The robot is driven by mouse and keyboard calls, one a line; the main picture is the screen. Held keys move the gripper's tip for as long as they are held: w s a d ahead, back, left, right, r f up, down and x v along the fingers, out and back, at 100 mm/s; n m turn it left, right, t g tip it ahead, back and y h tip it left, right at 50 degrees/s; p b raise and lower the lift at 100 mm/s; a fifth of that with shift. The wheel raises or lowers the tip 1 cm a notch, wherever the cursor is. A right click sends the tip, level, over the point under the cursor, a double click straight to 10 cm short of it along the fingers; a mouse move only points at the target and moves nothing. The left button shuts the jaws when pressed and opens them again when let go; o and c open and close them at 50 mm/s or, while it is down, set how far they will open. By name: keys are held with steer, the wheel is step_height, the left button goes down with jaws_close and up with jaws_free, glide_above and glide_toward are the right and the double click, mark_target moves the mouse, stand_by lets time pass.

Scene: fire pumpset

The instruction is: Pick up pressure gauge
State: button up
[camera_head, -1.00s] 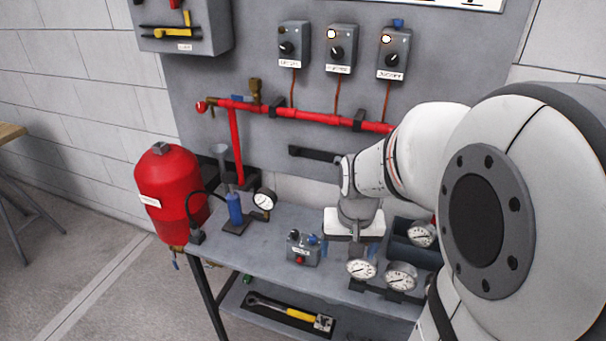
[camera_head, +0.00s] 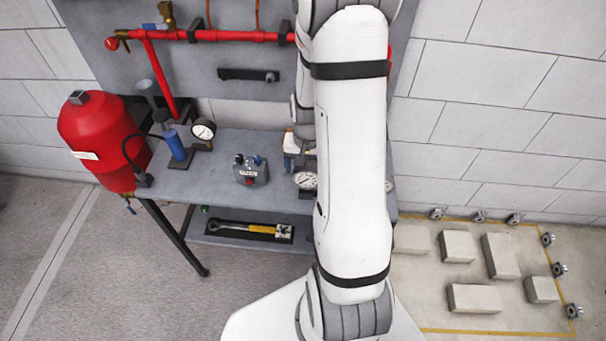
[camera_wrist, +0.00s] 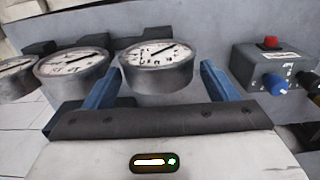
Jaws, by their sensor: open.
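A round pressure gauge (camera_wrist: 157,62) with a white dial and dark pointer sits between the two blue fingers of my gripper (camera_wrist: 158,72) in the wrist view. The fingers are spread, one on each side; I cannot tell whether either touches it. A second gauge (camera_wrist: 75,66) sits just left of it, and a third (camera_wrist: 14,74) is at the left edge. In the head view a gauge (camera_head: 305,181) shows on the bench just left of my arm, which hides most of my gripper and the other gauges.
A grey control box (camera_head: 250,169) with a red button stands on the bench (camera_head: 215,185), left of the gauges; it also shows in the wrist view (camera_wrist: 272,66). Another gauge (camera_head: 203,130) stands by a blue cylinder (camera_head: 176,145). A red tank (camera_head: 102,140) is at left.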

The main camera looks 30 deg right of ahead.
mark_target(307, 181)
steer(key=shift+f, duration=0.65)
steer(key=shift+s+a+f, duration=0.15)
steer(key=shift+s+f, duration=0.05)
steer(key=shift+f, duration=0.4)
steer(key=shift+w, duration=0.15)
steer(key=shift+c, duration=1.3)
steer(key=c, duration=0.6)
